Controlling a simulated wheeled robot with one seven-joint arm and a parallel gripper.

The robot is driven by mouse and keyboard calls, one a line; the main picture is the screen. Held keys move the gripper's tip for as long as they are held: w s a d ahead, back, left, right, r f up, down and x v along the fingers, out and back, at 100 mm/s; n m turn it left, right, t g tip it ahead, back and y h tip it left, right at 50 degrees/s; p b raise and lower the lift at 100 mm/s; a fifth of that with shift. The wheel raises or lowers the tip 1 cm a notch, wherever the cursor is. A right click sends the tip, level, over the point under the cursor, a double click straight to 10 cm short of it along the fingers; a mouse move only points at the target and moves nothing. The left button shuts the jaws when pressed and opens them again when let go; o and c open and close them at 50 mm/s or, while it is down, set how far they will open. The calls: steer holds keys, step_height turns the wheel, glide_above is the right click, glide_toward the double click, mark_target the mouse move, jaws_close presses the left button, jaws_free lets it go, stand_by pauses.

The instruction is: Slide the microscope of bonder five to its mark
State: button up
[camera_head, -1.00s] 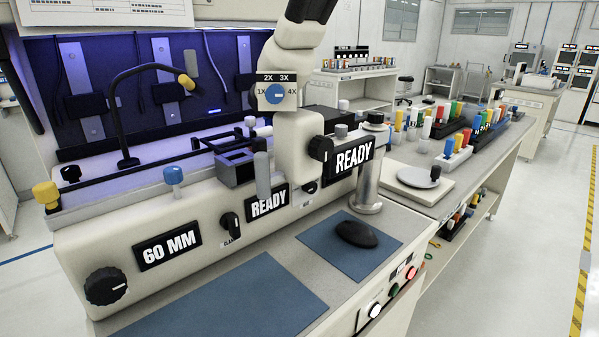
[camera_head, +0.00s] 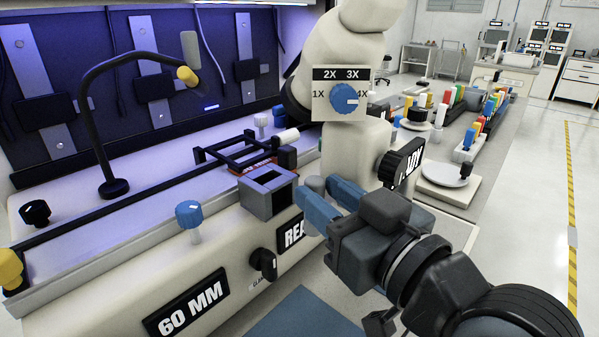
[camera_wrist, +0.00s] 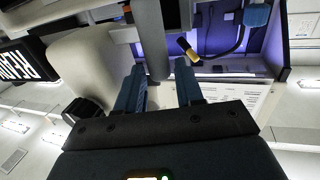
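The microscope (camera_head: 350,150) is a cream column with a blue magnification knob (camera_head: 343,98) on its front. It stands on the bonder's long cream body, right of centre. A grey upright handle (camera_head: 314,184) shows below it, mostly hidden by my fingers. My gripper (camera_head: 324,195) has blue fingers and is at this handle, in front of the column. In the wrist view the handle (camera_wrist: 152,35) lies in line with the gap between my spread fingers (camera_wrist: 160,70). I cannot tell whether they touch it. No mark for the microscope can be made out.
A grey block with a square opening (camera_head: 268,192) sits left of my fingers. A blue-topped knob (camera_head: 189,215) and a black lamp arm (camera_head: 95,110) stand farther left. A white plate (camera_head: 446,174) and several coloured pegs are on the bench behind. The right-hand floor is clear.

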steer(key=x, duration=0.5)
jaws_close()
stand_by(0.3)
